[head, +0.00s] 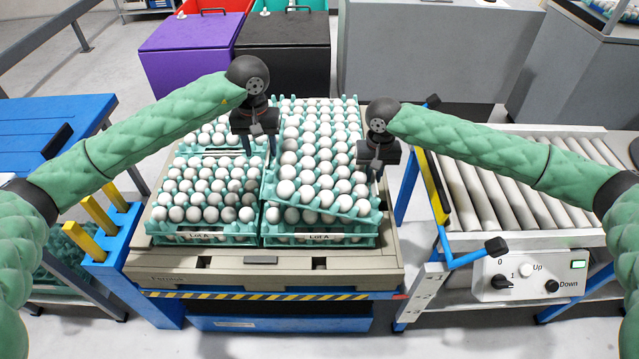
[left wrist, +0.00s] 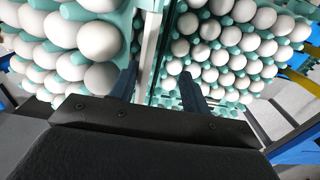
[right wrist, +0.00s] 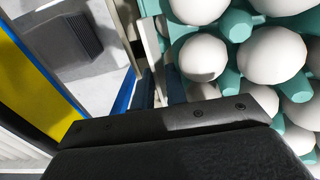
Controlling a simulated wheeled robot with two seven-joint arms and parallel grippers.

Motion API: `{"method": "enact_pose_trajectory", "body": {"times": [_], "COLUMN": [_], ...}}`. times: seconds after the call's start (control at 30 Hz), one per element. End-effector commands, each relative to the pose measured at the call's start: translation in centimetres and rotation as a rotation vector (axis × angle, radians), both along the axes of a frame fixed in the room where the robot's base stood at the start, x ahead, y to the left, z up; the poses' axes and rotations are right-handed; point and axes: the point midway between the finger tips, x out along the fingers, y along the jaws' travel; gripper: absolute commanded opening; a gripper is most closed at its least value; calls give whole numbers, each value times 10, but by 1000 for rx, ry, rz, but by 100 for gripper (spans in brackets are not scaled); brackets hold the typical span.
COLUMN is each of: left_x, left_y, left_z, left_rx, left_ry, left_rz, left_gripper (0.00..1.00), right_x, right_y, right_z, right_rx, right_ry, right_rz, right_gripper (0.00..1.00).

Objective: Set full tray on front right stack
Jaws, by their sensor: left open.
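A full turquoise tray of white eggs (head: 340,211) lies at the top of the front right stack (head: 285,240). Its front edge slants down to the right, out of line with the tray below; whether it rests fully there I cannot tell. My left gripper (head: 262,134) is open at its left side, and the tray's edge (left wrist: 150,45) stands between the spread fingers (left wrist: 158,92). My right gripper (head: 379,160) is at its right side, its fingers (right wrist: 160,88) close together on the tray's rim. The near eggs show large in both wrist views.
The front left stack (head: 200,239), full of eggs, stands close beside on the beige pallet (head: 190,262). More egg trays stand behind. A roller conveyor (head: 510,200) is at the right, a blue table (head: 50,120) at the left, purple (head: 190,50) and black (head: 285,52) bins behind.

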Motion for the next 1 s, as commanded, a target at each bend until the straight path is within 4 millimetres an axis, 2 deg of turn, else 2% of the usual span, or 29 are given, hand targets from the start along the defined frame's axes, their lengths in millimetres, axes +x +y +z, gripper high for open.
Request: {"method": "enact_pose_trajectory", "body": {"times": [0.03, 0.2, 0.57, 0.6, 0.7, 0.73, 0.83, 1.0], "left_x": [0, 0, 1, 1, 1, 1, 2, 2], "left_y": [-3, -2, -1, -1, -1, -1, -1, -1], "left_z": [10, 25, 32, 32, 32, 32, 33, 33], "left_rx": [-6, -4, -5, -5, -5, -5, -6, -6], "left_ry": [-5, -3, -4, -5, -5, -6, -6, -7], "left_rz": [-4, -2, -1, -1, -1, -1, -1, -2], "left_gripper": [59, 59, 59, 59, 59, 59, 59, 59], "right_x": [-1, -1, -2, -2, -2, -2, -3, -3], "right_y": [4, 3, 1, 1, 0, 0, 1, 1], "right_z": [2, 1, -2, -3, -3, -4, -5, -6], "right_rx": [6, 5, -1, -2, -3, -4, -4, -4], "right_ry": [-2, -1, 3, 4, 5, 5, 6, 8], "right_rz": [6, 5, 2, 2, 2, 2, 2, 2], "right_gripper": [26, 26, 26, 23, 42, 45, 49, 47]}}
